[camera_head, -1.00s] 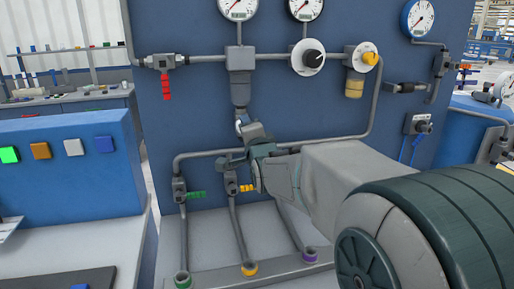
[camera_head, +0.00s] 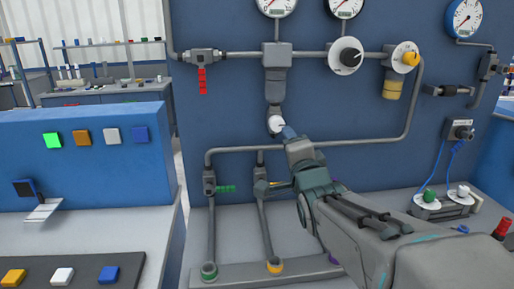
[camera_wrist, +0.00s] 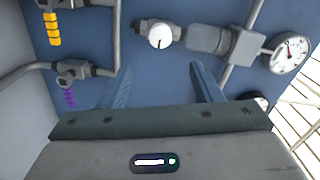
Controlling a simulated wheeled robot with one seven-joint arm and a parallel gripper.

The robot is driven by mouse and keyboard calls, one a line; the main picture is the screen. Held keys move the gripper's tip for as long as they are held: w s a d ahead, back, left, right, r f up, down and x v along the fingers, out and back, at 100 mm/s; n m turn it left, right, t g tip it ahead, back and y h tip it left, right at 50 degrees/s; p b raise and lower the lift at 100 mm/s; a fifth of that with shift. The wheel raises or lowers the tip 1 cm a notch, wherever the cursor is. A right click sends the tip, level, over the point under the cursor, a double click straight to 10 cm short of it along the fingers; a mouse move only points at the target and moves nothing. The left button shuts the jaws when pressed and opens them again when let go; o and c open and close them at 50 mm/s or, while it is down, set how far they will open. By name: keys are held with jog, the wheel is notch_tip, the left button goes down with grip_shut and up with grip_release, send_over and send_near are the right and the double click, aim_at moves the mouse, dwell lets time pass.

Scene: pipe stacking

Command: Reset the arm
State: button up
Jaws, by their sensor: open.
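My gripper (camera_wrist: 162,88) is open and empty in the wrist view, its two blue fingers apart in front of the blue panel. A white round knob (camera_wrist: 159,36) with a dark mark shows beyond the fingertips, not between them. In the head view my gripper (camera_head: 286,133) is near the same white knob (camera_head: 276,123), at its lower right. I cannot tell from the head view whether it touches the knob. My arm reaches in from the lower right and hides part of the pipes.
The blue panel (camera_head: 330,115) carries pipes, gauges (camera_head: 343,7), a red-handled valve (camera_head: 203,75), a green-handled valve (camera_head: 224,188) and a yellow knob (camera_head: 411,58). A blue console (camera_head: 80,183) with coloured buttons stands at left. A socket box (camera_head: 459,131) with blue cables is at right.

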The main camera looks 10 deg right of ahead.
jog(key=s+f+n+g+p, duration=0.5)
jog(key=s+n+g, duration=0.2)
jog(key=s, duration=0.3)
jog(key=s+f+n+g+p, duration=0.5)
jog(key=s+n+g, duration=0.3)
jog(key=s, duration=0.2)
jog(key=shift+s+p, duration=0.3)
jog(key=shift+p, duration=0.05)
jog(key=shift+a, duration=0.1)
dwell(0.9)
